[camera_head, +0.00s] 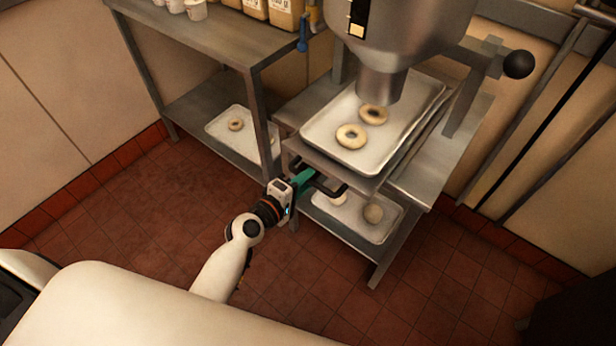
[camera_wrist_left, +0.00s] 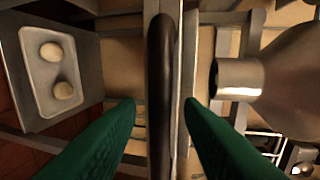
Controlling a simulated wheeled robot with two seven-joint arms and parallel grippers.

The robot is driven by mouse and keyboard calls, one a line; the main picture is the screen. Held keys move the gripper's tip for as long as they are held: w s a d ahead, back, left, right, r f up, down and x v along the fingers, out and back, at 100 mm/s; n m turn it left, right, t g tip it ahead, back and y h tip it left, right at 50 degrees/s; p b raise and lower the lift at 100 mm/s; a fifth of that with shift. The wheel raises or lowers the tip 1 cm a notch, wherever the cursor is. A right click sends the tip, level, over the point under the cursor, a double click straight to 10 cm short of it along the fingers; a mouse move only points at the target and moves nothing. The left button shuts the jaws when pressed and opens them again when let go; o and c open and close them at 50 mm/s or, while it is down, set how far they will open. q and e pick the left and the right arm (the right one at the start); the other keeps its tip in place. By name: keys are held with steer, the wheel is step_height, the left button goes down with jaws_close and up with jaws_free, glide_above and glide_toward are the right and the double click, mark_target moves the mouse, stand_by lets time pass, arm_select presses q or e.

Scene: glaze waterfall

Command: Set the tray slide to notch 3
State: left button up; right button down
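The tray slide (camera_head: 370,184) is the metal shelf under the hopper, with a pale tray (camera_head: 398,122) on it holding two dough rings (camera_head: 351,136). Its black handle (camera_head: 332,190) sticks out at the front edge. My left gripper (camera_head: 306,177), with green fingers, is at this handle. In the left wrist view the handle (camera_wrist_left: 162,90) runs as a dark bar between the two fingers (camera_wrist_left: 160,104), with a gap on each side; the gripper is open. Notch marks cannot be made out. My right gripper is not in view.
The steel hopper (camera_head: 385,70) stands over the tray, with a black ball knob (camera_head: 518,64) to its right. A lower tray (camera_head: 348,222) with dough sits under the slide. A side table (camera_head: 205,45) stands left. The tiled floor (camera_head: 150,215) in front is clear.

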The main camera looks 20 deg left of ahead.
arm_select(q)
steer(key=shift+x, duration=0.9)
steer(key=shift+c, duration=0.3)
jaws_close()
steer(key=shift+s, duration=0.1)
